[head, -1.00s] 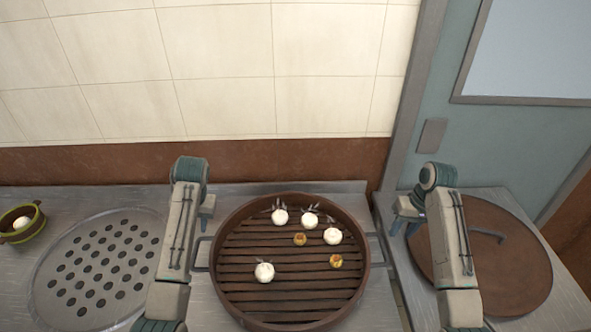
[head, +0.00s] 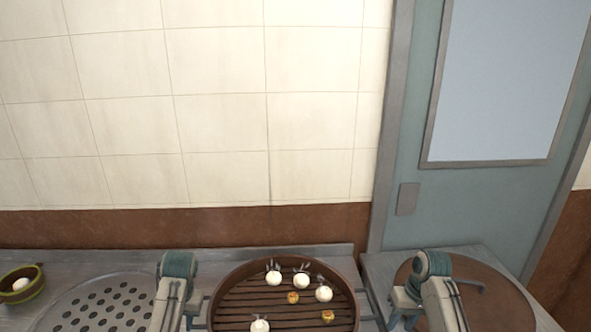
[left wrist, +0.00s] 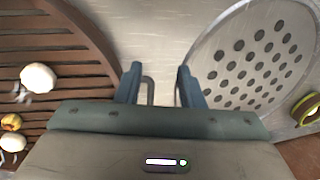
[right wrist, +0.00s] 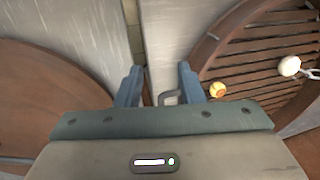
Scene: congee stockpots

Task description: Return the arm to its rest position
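My left arm stands at the left side of the round brown steamer (head: 232,277) in the head view. My left gripper (left wrist: 157,72) is open and empty, its two blue fingers apart over the counter between the steamer and a perforated plate. My right gripper (head: 400,305) is over the gap between the steamer and a round brown lid (head: 497,308). In the right wrist view, the right gripper (right wrist: 160,72) also has its fingers apart with nothing between them.
The steamer holds several white buns (head: 274,279) and small yellow dumplings (head: 293,298). A perforated metal plate (head: 70,318) is set in the counter at left, with a green-rimmed bowl (head: 22,294) holding a white bun beyond it. A tiled wall (head: 215,110) stands behind.

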